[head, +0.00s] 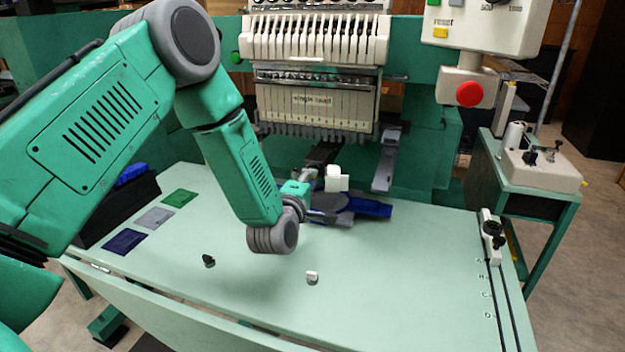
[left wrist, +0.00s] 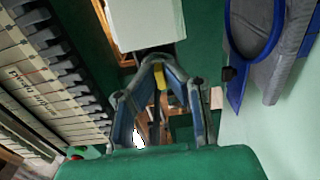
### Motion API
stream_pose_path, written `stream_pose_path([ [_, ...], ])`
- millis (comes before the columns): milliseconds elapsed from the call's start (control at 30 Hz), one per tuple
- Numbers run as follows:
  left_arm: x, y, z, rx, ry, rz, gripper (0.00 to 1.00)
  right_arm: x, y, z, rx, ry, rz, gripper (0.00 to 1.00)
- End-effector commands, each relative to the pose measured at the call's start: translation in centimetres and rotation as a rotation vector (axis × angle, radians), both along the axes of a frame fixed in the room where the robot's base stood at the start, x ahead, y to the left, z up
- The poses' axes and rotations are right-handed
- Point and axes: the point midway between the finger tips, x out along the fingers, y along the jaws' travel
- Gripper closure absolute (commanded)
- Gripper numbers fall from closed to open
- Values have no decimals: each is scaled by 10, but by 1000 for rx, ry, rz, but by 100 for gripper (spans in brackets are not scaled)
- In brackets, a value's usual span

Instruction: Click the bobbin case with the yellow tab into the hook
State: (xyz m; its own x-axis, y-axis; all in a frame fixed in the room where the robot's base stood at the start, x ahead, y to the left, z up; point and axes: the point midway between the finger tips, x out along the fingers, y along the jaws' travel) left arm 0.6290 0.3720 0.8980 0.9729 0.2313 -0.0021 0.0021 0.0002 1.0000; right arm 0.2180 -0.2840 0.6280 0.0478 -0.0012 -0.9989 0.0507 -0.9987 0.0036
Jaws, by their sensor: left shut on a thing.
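My left gripper (head: 313,180) reaches in under the needle heads, at the machine's lower arm (head: 322,154). In the left wrist view the gripper (left wrist: 158,68) has its fingertips closed together around a small yellow tab (left wrist: 160,78). The yellow tab is all I can make out of the bobbin case; its body is hidden or too small to tell. A pale block (left wrist: 145,22) lies just beyond the fingertips, and a white block (head: 336,178) shows beside the gripper in the head view. I cannot make out the hook. My right gripper is not in view.
A blue hoop with grey cloth (head: 345,207) lies right of the gripper. A dark piece (head: 208,260) and a small white piece (head: 312,277) stand on the table (head: 410,270). Cloth swatches (head: 153,219) lie at left.

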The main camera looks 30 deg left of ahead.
Motion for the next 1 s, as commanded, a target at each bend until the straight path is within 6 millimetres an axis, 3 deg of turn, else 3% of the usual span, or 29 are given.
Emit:
stream_pose_path([
  [600,-1,5,-1,2,0,3,100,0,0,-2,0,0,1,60],
  [1000,9,8,-2,2,0,5,100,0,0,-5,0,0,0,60],
])
